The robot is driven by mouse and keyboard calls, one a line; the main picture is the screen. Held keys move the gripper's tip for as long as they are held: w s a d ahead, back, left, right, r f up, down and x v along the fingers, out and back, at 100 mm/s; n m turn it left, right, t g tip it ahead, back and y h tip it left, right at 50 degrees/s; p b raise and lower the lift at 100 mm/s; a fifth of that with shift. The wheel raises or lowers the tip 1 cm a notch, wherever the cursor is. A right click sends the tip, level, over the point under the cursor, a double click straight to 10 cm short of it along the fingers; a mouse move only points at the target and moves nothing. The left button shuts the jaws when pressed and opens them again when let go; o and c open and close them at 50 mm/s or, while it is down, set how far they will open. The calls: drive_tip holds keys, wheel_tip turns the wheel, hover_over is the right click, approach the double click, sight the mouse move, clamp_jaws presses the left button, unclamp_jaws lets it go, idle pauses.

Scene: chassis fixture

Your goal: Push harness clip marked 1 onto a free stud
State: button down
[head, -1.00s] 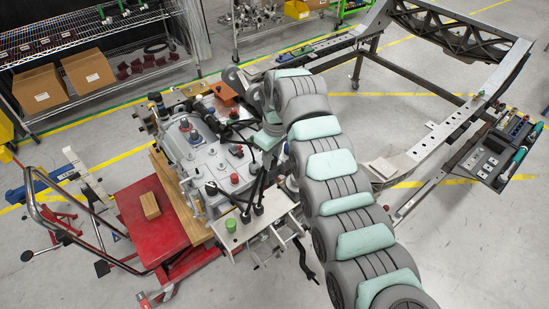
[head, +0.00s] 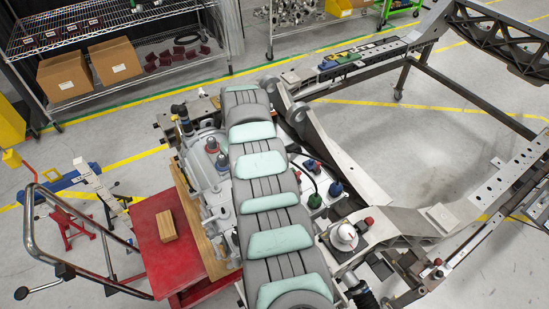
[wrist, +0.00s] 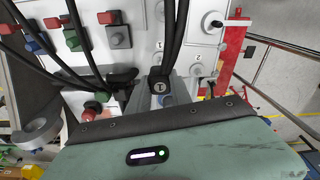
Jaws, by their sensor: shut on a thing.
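In the wrist view a black clip (wrist: 160,87) with a round light mark, seemingly a 1 seen turned, sits on black cables running up out of the picture. My gripper (wrist: 162,99) is shut on this clip, its grey fingers on either side. In the head view my own arm hides the gripper and the clip.
Red, green and grey blocks, including a grey one (wrist: 119,37), stand on the white panel (wrist: 140,20). In the head view, a red cart (head: 158,250) stands left and a frame rail (head: 510,185) right.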

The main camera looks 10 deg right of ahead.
drive_tip(key=shift+w+a+f, duration=0.25)
drive_tip(key=shift+w+a, duration=0.1)
drive_tip(key=shift+w, duration=0.05)
drive_tip(key=f+b, duration=0.1)
drive_tip(key=f, duration=0.1)
drive_tip(key=f+b, duration=0.2)
drive_tip(key=shift+s+f, duration=0.2)
drive_tip(key=shift+f, duration=0.05)
drive_tip(key=shift+d+r, duration=0.1)
drive_tip(key=shift+r, duration=0.05)
drive_tip(key=shift+w, duration=0.1)
idle(0.4)
idle(0.5)
drive_tip(key=shift+f+b, duration=0.55)
drive_tip(key=shift+f, duration=0.4)
drive_tip(key=shift+f+b, duration=0.45)
drive_tip(key=shift+f, duration=0.05)
